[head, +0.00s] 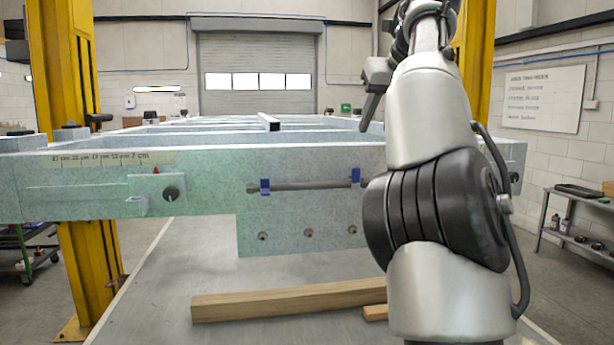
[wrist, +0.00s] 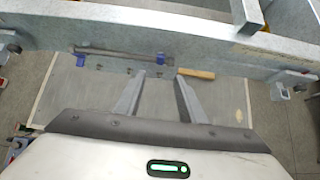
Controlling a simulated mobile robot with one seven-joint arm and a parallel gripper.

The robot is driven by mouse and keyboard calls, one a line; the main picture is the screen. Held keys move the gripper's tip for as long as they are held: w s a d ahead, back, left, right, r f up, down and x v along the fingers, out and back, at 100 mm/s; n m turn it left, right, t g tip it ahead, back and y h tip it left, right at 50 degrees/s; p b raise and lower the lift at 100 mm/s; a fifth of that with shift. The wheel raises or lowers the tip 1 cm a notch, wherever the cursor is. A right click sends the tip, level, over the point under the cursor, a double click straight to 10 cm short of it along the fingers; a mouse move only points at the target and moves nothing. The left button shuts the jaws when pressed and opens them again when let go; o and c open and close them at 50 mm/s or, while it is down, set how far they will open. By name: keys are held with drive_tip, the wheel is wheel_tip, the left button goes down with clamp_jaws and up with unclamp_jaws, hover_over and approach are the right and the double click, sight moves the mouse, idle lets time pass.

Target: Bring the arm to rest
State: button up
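My arm rises on the right side of the head view, in front of the trailer frame. My gripper (head: 373,97) shows in the head view at the upper middle, beside the arm and above the frame's front beam (head: 210,185). In the wrist view, the gripper's two fingers (wrist: 158,82) stand apart with nothing between them, so it is open and empty. The fingers point toward the beam, which crosses the upper part of that view. A grey rod (head: 305,186) sits in two blue clips on the beam; its right end is hidden behind my arm in the head view.
A wooden beam (head: 285,301) lies on the floor below the frame, with a shorter wood piece (head: 375,313) beside it. Yellow posts (head: 66,110) flank the frame. A grey shelf (head: 585,215) stands at the right. The floor below the beam is otherwise mostly clear.

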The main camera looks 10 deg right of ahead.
drive_tip(key=s+d+r+m+t+y, duration=0.1)
drive_tip(key=s+d+r+m+t, duration=0.1)
drive_tip(key=r+m+t, duration=0.65)
drive_tip(key=s+d+r+m+t, duration=0.25)
drive_tip(key=r+m+t, duration=0.2)
drive_tip(key=r, duration=0.65)
drive_tip(key=s+a+f+m+g+h, duration=0.1)
drive_tip(key=s+f+m+g+h, duration=0.3)
drive_tip(key=f+m, duration=0.75)
drive_tip(key=s+a+f+m+g+h, duration=0.15)
drive_tip(key=s+f+m+g, duration=0.35)
drive_tip(key=f+m, duration=0.65)
drive_tip(key=s+a+f+g+y, duration=0.1)
drive_tip(key=s+a+f+g, duration=0.1)
drive_tip(key=s+a+f, duration=0.3)
drive_tip(key=s+a+f+g+y, duration=0.2)
drive_tip(key=s+a+f, duration=0.4)
drive_tip(key=f, duration=0.8)
drive_tip(key=s+a+f+g+y, duration=0.1)
drive_tip(key=s+a+f+g, duration=0.2)
drive_tip(key=s+f, duration=0.7)
drive_tip(key=a, duration=0.2)
drive_tip(key=shift+a+f, duration=0.25)
drive_tip(key=shift+a, duration=0.05)
